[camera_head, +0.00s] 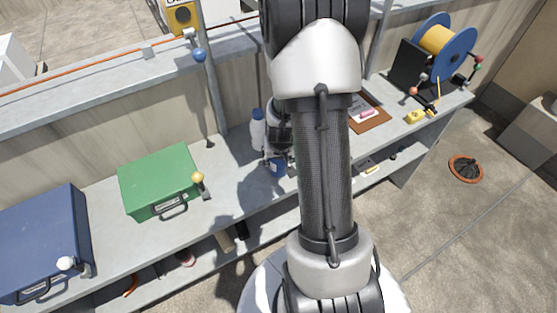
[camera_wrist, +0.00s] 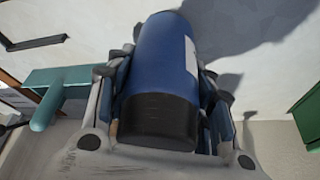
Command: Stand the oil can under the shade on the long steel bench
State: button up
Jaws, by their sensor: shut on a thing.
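A blue cylinder with a black end and a pale label, which I take for the oil can (camera_wrist: 165,62), is between my gripper's fingers (camera_wrist: 166,82) in the wrist view. The fingers are shut on its sides. In the head view my gripper (camera_head: 277,158) is over the long steel bench (camera_head: 235,160), and a bit of the blue can (camera_head: 277,169) shows below it. My arm hides part of this area. I cannot tell whether the can touches the bench top. No shade can be made out clearly.
A white bottle with a blue cap (camera_head: 257,128) stands close to the left of my gripper. A green toolbox (camera_head: 158,180) and a blue toolbox (camera_head: 40,240) are further left. A clipboard (camera_head: 368,112) and a cable reel (camera_head: 440,45) are to the right.

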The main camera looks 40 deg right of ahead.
jog(key=shift+d+f, duration=0.1)
jog(key=shift+f, duration=0.3)
jog(key=shift+r, duration=0.2)
jog(key=shift+f, duration=0.25)
jog(key=o, duration=1.3)
jog(key=shift+r, duration=0.15)
